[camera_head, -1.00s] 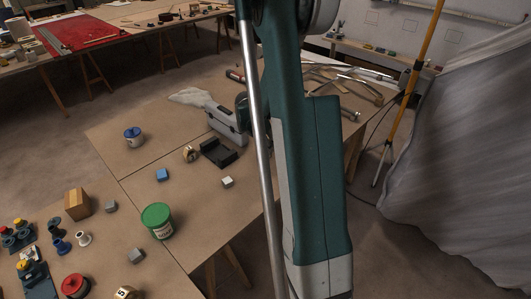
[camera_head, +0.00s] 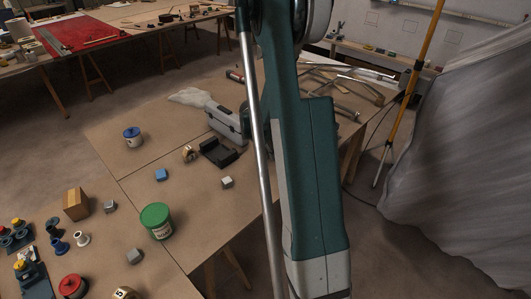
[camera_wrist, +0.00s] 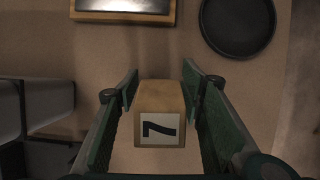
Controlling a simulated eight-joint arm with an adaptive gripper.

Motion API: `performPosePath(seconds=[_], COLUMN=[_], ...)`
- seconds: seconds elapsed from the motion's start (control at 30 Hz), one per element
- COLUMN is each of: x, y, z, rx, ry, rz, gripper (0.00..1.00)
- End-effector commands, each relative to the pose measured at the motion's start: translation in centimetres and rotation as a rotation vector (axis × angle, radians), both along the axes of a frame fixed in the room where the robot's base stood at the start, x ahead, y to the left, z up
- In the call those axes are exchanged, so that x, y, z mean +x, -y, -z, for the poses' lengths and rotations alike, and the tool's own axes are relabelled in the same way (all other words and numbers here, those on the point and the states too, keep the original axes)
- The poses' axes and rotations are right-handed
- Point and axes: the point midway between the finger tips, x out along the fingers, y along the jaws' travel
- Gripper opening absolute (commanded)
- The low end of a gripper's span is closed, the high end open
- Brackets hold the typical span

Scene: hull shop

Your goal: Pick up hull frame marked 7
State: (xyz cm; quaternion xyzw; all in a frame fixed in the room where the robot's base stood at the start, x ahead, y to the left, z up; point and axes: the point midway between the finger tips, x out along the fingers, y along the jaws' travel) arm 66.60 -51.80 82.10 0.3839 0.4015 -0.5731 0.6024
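The hull frame marked 7 (camera_wrist: 160,112) is a tan wooden block with a white label and a black 7 in the wrist view. It sits between the two green fingers of my gripper (camera_wrist: 160,88). The fingers are open, one on each side of the block, with a narrow gap showing on both sides near its labelled end. Contact at the far end cannot be told. In the head view, my arm hides the gripper and this block.
In the wrist view, a dark round lid or dish (camera_wrist: 238,24) lies upper right, a wood-edged tray (camera_wrist: 124,18) at the top, and a grey case (camera_wrist: 45,103) at left. The head view shows a green-lidded tub (camera_head: 156,221) and a black holder (camera_head: 219,153) on the table.

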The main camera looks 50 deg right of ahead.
Motion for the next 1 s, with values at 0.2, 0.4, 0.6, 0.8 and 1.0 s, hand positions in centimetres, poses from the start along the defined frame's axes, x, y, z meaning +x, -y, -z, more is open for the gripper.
performPosePath(seconds=[0.2,0.4,0.6,0.8,1.0], x=[0.01,0.01,0.01,0.01,0.01], y=[-0.01,-0.02,-0.02,-0.02,-0.02], z=[-0.03,-0.02,-0.02,-0.04,-0.4], rx=[0.0,0.0,0.0,0.0,0.0], ry=[0.0,0.0,0.0,0.0,0.0], rz=[0.0,0.0,0.0,0.0,0.0], gripper=[0.39,0.32,0.07,0.07,0.07])
